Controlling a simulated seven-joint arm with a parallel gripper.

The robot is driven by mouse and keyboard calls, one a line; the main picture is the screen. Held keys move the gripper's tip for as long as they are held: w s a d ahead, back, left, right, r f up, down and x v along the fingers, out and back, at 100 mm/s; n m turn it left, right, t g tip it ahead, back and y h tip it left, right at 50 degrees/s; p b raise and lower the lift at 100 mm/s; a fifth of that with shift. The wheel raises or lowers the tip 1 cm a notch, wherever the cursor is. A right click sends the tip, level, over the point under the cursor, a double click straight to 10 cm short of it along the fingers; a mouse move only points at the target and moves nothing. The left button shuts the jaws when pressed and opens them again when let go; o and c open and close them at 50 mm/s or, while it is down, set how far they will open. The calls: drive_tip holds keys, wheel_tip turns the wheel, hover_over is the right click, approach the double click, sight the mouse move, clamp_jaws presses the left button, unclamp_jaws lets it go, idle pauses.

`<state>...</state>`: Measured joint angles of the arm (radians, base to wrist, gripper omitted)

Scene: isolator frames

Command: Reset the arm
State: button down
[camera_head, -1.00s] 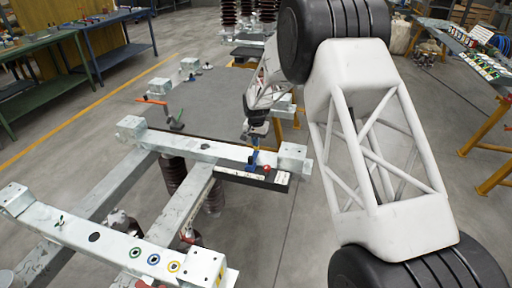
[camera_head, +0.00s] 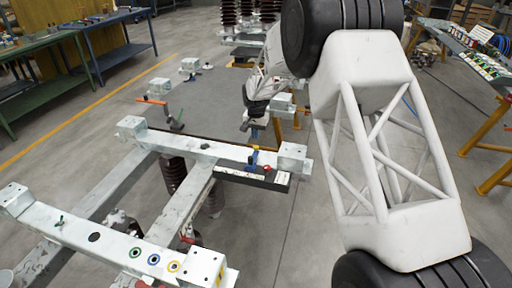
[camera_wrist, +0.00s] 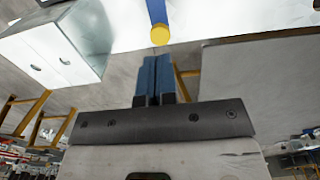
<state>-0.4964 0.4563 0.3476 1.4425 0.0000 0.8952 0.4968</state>
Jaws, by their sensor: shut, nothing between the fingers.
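My white arm fills the right of the head view. My gripper (camera_head: 246,127) hangs above and behind the far beam of the metal frame, partly hidden by my wrist. In the wrist view my gripper (camera_wrist: 152,72) shows two blue fingers pressed together with nothing between them. A blue upright piece with a yellow end (camera_head: 252,160) stands on the right part of the far beam (camera_head: 195,148). It shows in the wrist view as a blue bar with a yellow tip (camera_wrist: 160,35), just beyond my fingertips. I cannot tell the exact gap.
A near beam (camera_head: 115,246) carries green, blue and yellow rings. A small red piece (camera_head: 267,168) lies beside the blue one. An orange-handled piece (camera_head: 152,100) stands at the back left. Benches (camera_head: 50,45) are far left, a parts table (camera_head: 480,60) far right.

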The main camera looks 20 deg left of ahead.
idle(0.4)
drive_tip(key=s+d+r+t, duration=0.1)
drive_tip(key=s+d+r, duration=1)
drive_tip(key=d, duration=0.4)
drive_tip(key=s+d+r, duration=1)
drive_tip(key=d+r, duration=0.3)
drive_tip(key=d, duration=0.1)
drive_tip(key=s+d, duration=0.5)
drive_tip(key=s, duration=0.5)
drive_tip(key=s+d+t, duration=0.1)
drive_tip(key=s+d, duration=0.5)
drive_tip(key=s, duration=0.5)
drive_tip(key=s+d, duration=0.5)
drive_tip(key=s, duration=0.6)
drive_tip(key=shift+s+d+t, duration=0.15)
drive_tip(key=shift+s+t, duration=0.1)
drive_tip(key=shift+t, duration=0.05)
drive_tip(key=shift+r, duration=0.1)
